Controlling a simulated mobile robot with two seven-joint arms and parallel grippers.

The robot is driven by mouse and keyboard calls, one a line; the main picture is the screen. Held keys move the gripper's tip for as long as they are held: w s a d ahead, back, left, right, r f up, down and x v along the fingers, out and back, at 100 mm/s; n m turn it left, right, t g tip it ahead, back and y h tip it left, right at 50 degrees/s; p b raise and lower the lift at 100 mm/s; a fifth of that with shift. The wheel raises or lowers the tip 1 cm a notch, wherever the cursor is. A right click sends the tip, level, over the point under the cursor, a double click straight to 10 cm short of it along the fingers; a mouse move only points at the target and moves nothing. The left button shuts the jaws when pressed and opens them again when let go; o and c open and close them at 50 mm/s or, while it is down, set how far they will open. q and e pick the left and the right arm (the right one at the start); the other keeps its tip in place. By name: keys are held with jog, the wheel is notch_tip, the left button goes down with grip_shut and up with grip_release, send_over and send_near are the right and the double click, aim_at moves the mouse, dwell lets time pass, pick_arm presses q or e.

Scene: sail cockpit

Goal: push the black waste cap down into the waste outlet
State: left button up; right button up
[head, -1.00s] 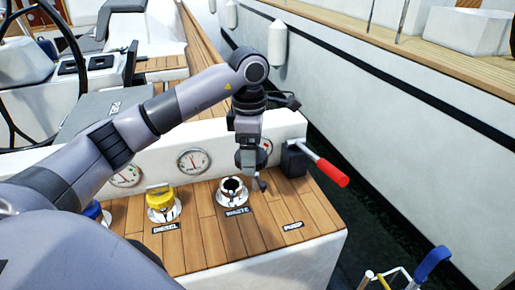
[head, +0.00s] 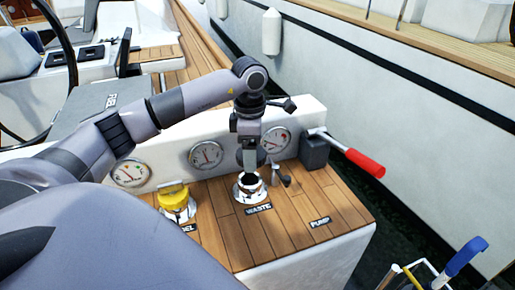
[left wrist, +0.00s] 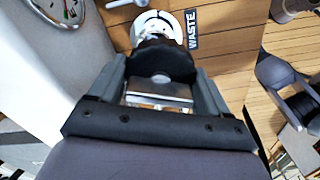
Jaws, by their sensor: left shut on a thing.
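My left gripper (head: 250,163) points down over the waste outlet (head: 250,190), a white and chrome ring in the teak deck beside the WASTE label (head: 258,208). In the left wrist view the gripper is shut on the black waste cap (left wrist: 160,62), a dark round piece between the two fingers. The outlet's ring (left wrist: 150,22) shows just beyond the cap there. The gripper and cap hide part of the opening, so I cannot tell whether the cap touches the outlet. My right gripper is not in view.
A small grey fitting (head: 281,176) stands on the deck just right of the outlet. A yellow cap (head: 174,197) is to the left. Gauges (head: 206,155) line the white wall behind. A black box (head: 315,152) with a red-handled lever (head: 365,163) is at the right.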

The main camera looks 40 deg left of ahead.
pick_arm(q)
jog(key=shift+w+a+f, duration=0.1)
jog(key=shift+a+f, duration=0.3)
jog(key=shift+a, duration=0.1)
jog(key=shift+f+b, duration=1.05)
notch_tip(320, 180, down, 3)
jog(key=shift+f+b, duration=0.15)
jog(key=shift+b, duration=1.1)
jog(key=shift+f, duration=0.15)
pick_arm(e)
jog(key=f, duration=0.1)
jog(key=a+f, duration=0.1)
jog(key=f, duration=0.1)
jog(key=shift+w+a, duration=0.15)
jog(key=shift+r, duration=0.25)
pick_arm(q)
jog(key=shift+f+b, duration=0.3)
jog(key=shift+f, duration=0.3)
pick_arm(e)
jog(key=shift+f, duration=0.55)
pick_arm(q)
jog(key=o, duration=0.9)
